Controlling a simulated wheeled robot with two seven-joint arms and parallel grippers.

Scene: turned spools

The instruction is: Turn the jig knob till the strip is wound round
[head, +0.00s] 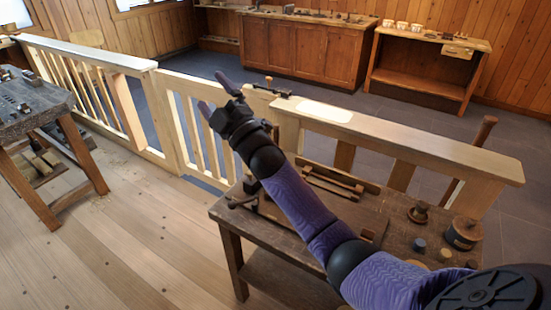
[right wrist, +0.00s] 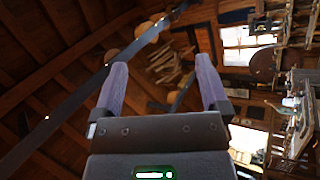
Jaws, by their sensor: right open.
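My right gripper (head: 213,92) is raised above the railing, up and left of the workbench, with its fingers spread and nothing between them. In the right wrist view the open fingers (right wrist: 160,78) point toward the roof beams. A wooden frame with rods (head: 335,182), perhaps the jig, lies on the workbench (head: 395,240), partly hidden behind my right arm. A dark piece (head: 241,202) at the bench's left end may be its knob; I cannot tell. I cannot make out the strip. My left gripper is not in view.
Turned spools (head: 464,233) and a smaller turned piece (head: 419,212) stand at the bench's right end. A pale railing (head: 430,145) runs behind the bench. Another tool table (head: 35,95) stands at the left. The plank floor (head: 130,235) between the tables is clear.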

